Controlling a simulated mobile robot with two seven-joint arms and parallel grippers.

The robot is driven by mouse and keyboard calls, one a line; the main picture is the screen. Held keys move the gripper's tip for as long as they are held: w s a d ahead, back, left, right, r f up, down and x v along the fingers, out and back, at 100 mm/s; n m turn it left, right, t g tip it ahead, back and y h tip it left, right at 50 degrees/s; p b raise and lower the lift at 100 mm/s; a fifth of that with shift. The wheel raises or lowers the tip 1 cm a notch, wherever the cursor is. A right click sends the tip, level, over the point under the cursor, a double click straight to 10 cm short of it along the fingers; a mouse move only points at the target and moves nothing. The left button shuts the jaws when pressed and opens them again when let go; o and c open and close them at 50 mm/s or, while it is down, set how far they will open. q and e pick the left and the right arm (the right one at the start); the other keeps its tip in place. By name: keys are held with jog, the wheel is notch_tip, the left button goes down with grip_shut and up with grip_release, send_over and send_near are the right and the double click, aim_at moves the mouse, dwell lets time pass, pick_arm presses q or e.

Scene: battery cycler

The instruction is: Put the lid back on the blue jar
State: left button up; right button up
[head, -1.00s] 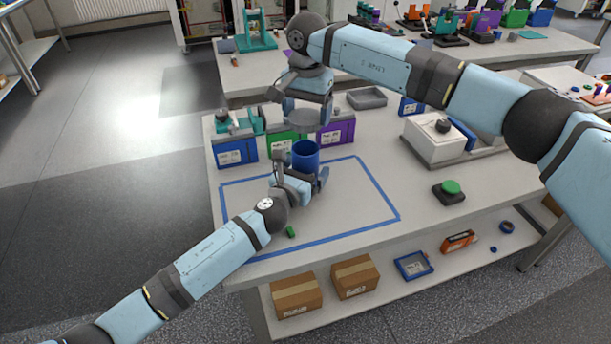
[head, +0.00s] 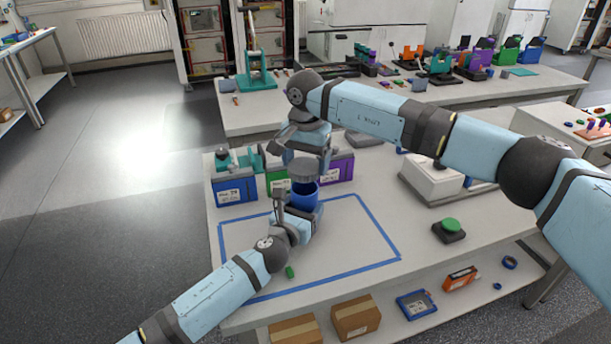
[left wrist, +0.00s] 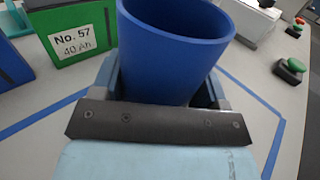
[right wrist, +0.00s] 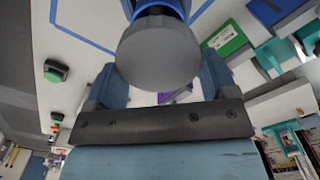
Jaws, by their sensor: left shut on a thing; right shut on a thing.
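The blue jar (head: 303,196) stands upright inside the blue taped rectangle, its mouth open. My left gripper (head: 298,212) is shut around the jar; the jar fills the left wrist view (left wrist: 175,50). The grey round lid (head: 302,171) is held by my right gripper (head: 303,158) just above the jar's mouth, slightly toward the back. In the right wrist view the lid (right wrist: 158,55) covers most of the jar, and a blue part of the jar (right wrist: 160,6) shows past its edge. The lid appears apart from the rim; the exact gap is hard to tell.
A green button (head: 450,226) sits at the right. A small green piece (head: 290,272) lies near the front tape (head: 345,266). The right part of the taped area is clear.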

jog(key=shift+f, duration=1.25)
jog(key=shift+f, duration=0.1)
jog(key=shift+f, duration=0.8)
jog(key=shift+f, duration=0.55)
